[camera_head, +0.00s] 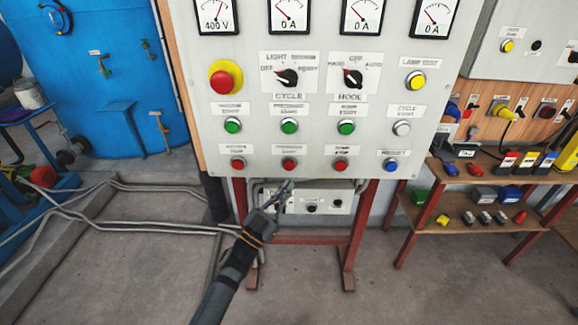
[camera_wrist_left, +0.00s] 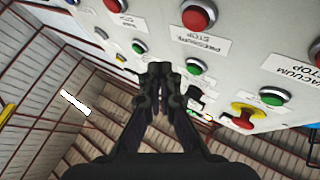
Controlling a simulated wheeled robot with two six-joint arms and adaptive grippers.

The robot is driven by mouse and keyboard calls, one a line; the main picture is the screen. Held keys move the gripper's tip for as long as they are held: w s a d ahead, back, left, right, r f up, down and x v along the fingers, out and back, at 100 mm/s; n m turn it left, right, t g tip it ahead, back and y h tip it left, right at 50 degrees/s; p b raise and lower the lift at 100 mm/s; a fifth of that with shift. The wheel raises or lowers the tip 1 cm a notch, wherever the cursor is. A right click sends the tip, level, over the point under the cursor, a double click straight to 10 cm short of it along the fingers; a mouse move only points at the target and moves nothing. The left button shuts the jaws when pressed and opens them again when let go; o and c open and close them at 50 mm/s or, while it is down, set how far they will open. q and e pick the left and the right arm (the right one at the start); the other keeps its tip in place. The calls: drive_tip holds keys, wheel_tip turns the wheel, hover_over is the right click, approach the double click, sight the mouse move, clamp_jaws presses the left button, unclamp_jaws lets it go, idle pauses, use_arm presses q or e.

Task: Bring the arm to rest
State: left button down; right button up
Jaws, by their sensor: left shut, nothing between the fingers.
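My left arm comes up from the bottom of the head view, and its dark gripper (camera_head: 282,192) is just below the lower edge of the control panel (camera_head: 260,180). In the left wrist view the gripper (camera_wrist_left: 158,70) is shut with its fingertips together and nothing between them. It points along the panel face, with buttons and labels close by. Whether the fingertips touch the panel cannot be told. My right gripper is not in either view.
The panel carries a red-yellow emergency stop (camera_head: 222,82), two selector switches, and rows of green and red buttons. Red legs (camera_head: 357,235) and a lower grey box (camera_head: 318,203) are behind the gripper. Wooden shelves (camera_head: 480,211) stand at right, a blue vessel (camera_head: 95,70) at left. Open floor lies in front.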

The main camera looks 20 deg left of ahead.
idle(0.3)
use_arm(q)
drive_tip(key=a+f+n+g+y, duration=0.2)
drive_tip(key=a+f+y, duration=0.1)
drive_tip(key=f, duration=0.9)
drive_tip(key=a+f+n+g+y, duration=0.2)
drive_tip(key=f+g+y, duration=0.15)
drive_tip(key=f, duration=0.85)
drive_tip(key=s+a+f+n+g+y, duration=0.1)
drive_tip(key=s+a+f+g, duration=0.1)
drive_tip(key=s+f, duration=0.6)
drive_tip(key=s+a+f+n+g+y, duration=0.1)
drive_tip(key=s+a+f+g, duration=0.2)
drive_tip(key=f, duration=0.8)
drive_tip(key=s+f+g, duration=0.3)
drive_tip(key=s+f, duration=0.3)
drive_tip(key=s, duration=0.5)
drive_tip(key=s+f+g, duration=0.3)
drive_tip(key=s+f, duration=0.3)
drive_tip(key=s, duration=0.6)
drive_tip(key=s+a+f+g+y+p, duration=0.1)
drive_tip(key=s+f+g, duration=0.3)
drive_tip(key=s, duration=0.7)
wheel_tip(320, 180, down, 2)
drive_tip(key=shift+s+f+n, duration=0.1)
drive_tip(key=shift+s+n, duration=0.2)
drive_tip(key=shift+s, duration=0.1)
drive_tip(key=shift+w, duration=0.1)
